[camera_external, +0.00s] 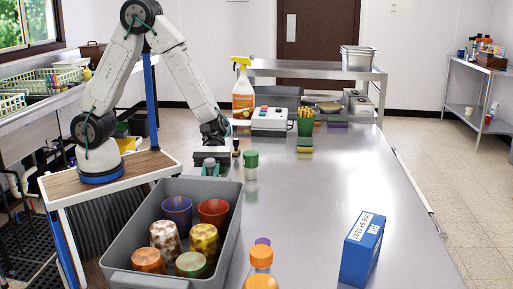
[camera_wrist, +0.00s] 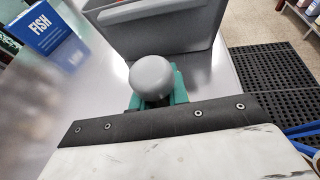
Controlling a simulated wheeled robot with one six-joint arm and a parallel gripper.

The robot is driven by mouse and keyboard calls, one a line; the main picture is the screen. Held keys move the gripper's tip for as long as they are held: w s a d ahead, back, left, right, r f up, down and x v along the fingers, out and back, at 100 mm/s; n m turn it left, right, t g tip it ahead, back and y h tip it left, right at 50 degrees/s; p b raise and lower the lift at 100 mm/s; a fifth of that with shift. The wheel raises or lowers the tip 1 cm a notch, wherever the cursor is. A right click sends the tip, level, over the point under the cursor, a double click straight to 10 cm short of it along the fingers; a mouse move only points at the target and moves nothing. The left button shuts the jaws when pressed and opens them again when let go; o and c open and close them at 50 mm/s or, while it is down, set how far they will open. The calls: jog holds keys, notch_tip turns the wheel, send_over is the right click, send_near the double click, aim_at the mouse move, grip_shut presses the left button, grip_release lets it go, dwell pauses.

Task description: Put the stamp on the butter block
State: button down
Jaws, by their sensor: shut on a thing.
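My gripper (camera_external: 211,164) is low over the near left part of the steel counter, just behind the grey bin. In the wrist view, a grey rounded knob (camera_wrist: 152,78) sits between the teal fingers of my gripper (camera_wrist: 158,92), which are shut on it. I take it for the top of the stamp; its lower part is hidden behind the knob and the black gripper edge. I cannot make out the butter block in either view. I cannot tell whether the stamp touches anything below.
The grey bin (camera_external: 232,215) with several colored cups stands close in front of my gripper. A green-capped jar (camera_external: 251,166) and a small dark object (camera_external: 235,147) are just right of it. A blue FISH box (camera_external: 362,250) stands at the near right. The counter's right middle is clear.

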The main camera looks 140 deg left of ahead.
jog(key=c, duration=1.4)
grip_release()
jog(key=shift+f, duration=0.1)
jog(key=shift+o, duration=0.2)
